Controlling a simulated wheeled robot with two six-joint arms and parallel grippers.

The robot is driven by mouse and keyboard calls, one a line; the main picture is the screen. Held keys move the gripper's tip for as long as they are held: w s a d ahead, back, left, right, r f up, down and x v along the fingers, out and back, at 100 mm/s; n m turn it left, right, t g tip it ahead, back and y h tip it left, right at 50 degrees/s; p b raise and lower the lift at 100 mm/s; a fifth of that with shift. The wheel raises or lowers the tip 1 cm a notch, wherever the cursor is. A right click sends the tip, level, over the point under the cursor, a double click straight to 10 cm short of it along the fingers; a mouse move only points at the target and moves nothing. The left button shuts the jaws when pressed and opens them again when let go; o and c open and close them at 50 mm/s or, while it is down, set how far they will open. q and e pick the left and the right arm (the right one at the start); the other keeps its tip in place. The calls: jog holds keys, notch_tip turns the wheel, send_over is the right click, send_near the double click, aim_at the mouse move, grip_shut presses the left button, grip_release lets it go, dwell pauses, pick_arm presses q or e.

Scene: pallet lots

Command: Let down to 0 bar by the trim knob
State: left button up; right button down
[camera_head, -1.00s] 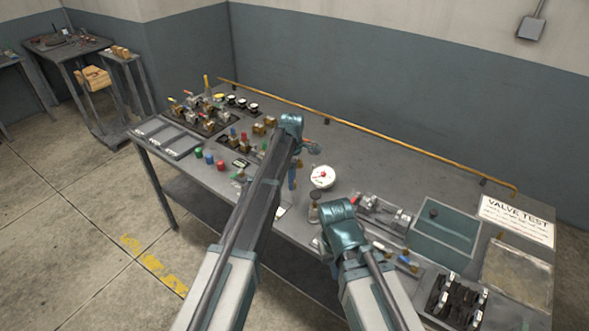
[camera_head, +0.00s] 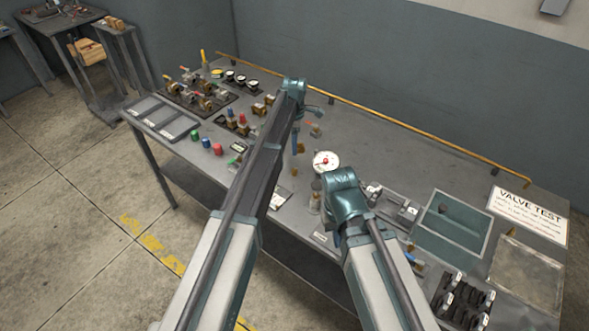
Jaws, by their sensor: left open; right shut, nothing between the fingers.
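A white round gauge (camera_head: 325,161) with a red mark at its centre stands on the bench; its reading is too small to tell. A small upright fitting (camera_head: 315,196) stands just below it, partly behind my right arm; I cannot tell whether it carries the trim knob. My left arm reaches over the bench to the gauge's left. Only a small part of my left gripper (camera_head: 296,142) shows beyond the arm, apart from the gauge. The teal joint of my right arm is just below and right of the gauge and hides my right gripper.
Valves on a dark board (camera_head: 200,93) and grey trays (camera_head: 165,118) fill the bench's left. Red, green and blue caps (camera_head: 206,142) lie near the front edge. A green bin (camera_head: 452,222), a VALVE TEST sign (camera_head: 528,214) and a black rack (camera_head: 465,300) are right. The back middle is clear.

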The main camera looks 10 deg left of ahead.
aim_at(294, 170)
pick_arm(q)
notch_tip(294, 170, down, 13)
jog(key=b, duration=1.2)
jog(key=shift+r, duration=0.2)
grip_shut()
